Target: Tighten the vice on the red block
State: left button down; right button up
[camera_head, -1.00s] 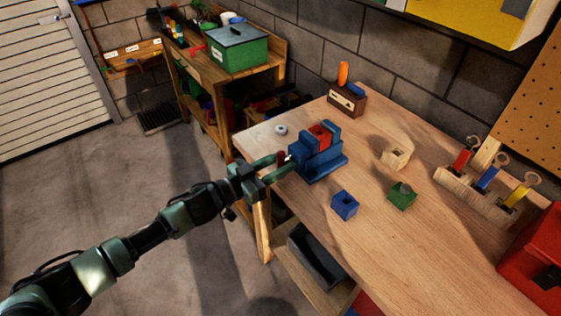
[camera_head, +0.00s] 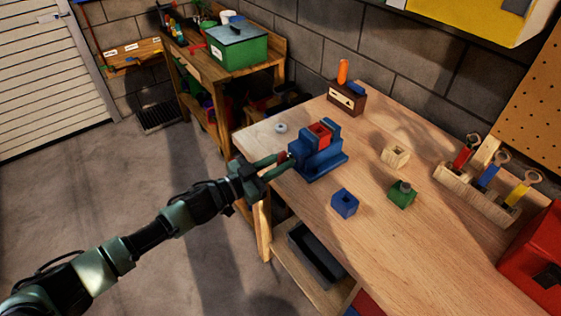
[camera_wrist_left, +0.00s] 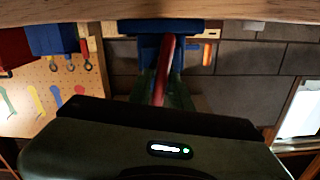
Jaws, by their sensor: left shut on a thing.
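The blue vice (camera_head: 322,166) stands at the left edge of the wooden workbench. The red block (camera_head: 318,131) sits between its jaws, with its top showing. My left gripper (camera_head: 280,164) is at the vice's left end, over the bench edge. It is shut on the vice's red handle, which shows as a red bar (camera_wrist_left: 164,68) between the green fingers in the left wrist view. In the head view the fingers mostly hide the handle. Whether the jaws press on the block cannot be told. My right gripper is not in view.
On the bench (camera_head: 300,196) are a blue block (camera_head: 344,205), a green block (camera_head: 402,195), a wooden block (camera_head: 396,155) and a grey ring (camera_head: 281,127). A wooden tool rack (camera_head: 478,190) and a red box (camera_head: 535,262) stand at the right. Open floor lies left of the bench.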

pick_arm(q)
jog(key=m, duration=0.3)
jog(key=m+b, duration=0.1)
jog(key=m, duration=0.1)
jog(key=shift+s+d+f+m, duration=0.15)
jog(key=shift+f+m, duration=0.1)
jog(key=shift+m, duration=0.05)
jog(key=m, duration=0.2)
jog(key=m+b, duration=0.1)
jog(key=m, duration=0.1)
jog(key=shift+s+d+f, duration=0.1)
jog(key=shift+f, duration=0.2)
jog(key=shift+s+m+b, duration=0.1)
jog(key=shift+m+b, duration=0.25)
jog(key=shift+m, duration=0.95)
jog(key=shift+f, duration=0.2)
jog(key=c, duration=1.5)
grip_release()
jog(key=shift+o, duration=0.3)
jog(key=shift+s+a+r, duration=0.1)
jog(key=shift+a+r, duration=0.15)
jog(key=shift+r, duration=0.05)
jog(key=b+v, duration=0.1)
jog(key=v, duration=0.6)
jog(key=shift+s+a, duration=0.25)
jog(key=shift+a, duration=0.05)
